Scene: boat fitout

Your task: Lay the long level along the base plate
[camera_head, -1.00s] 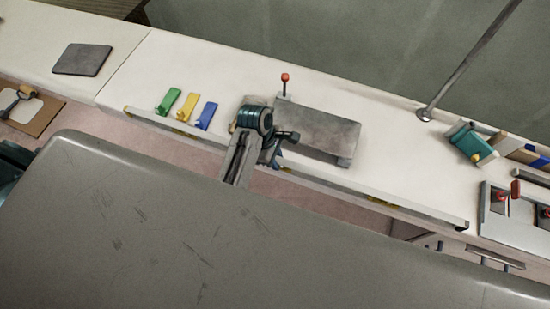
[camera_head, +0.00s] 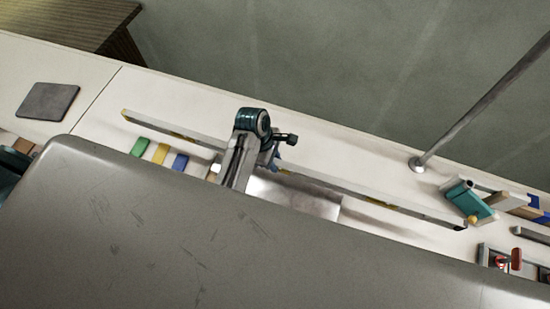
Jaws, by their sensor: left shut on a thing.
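The long level (camera_head: 385,203) is a thin, pale bar with yellow marks. It runs slantwise across the head view, from upper left to lower right. My left gripper (camera_head: 275,158) is shut on it near its middle. The base plate (camera_head: 298,197) is a grey slab on the bench. The level passes across its far side in the picture, seemingly raised; I cannot tell whether they touch. My body hides the near part of the plate, and my arm covers part of it. My right gripper is not in view.
Green, yellow and blue pieces (camera_head: 160,154) lie left of my arm. A dark flat pad (camera_head: 47,101) lies at far left. A pole (camera_head: 480,100) stands on the bench at the right. A teal tool (camera_head: 468,201) and red-knobbed fixture (camera_head: 516,258) are near the level's right end.

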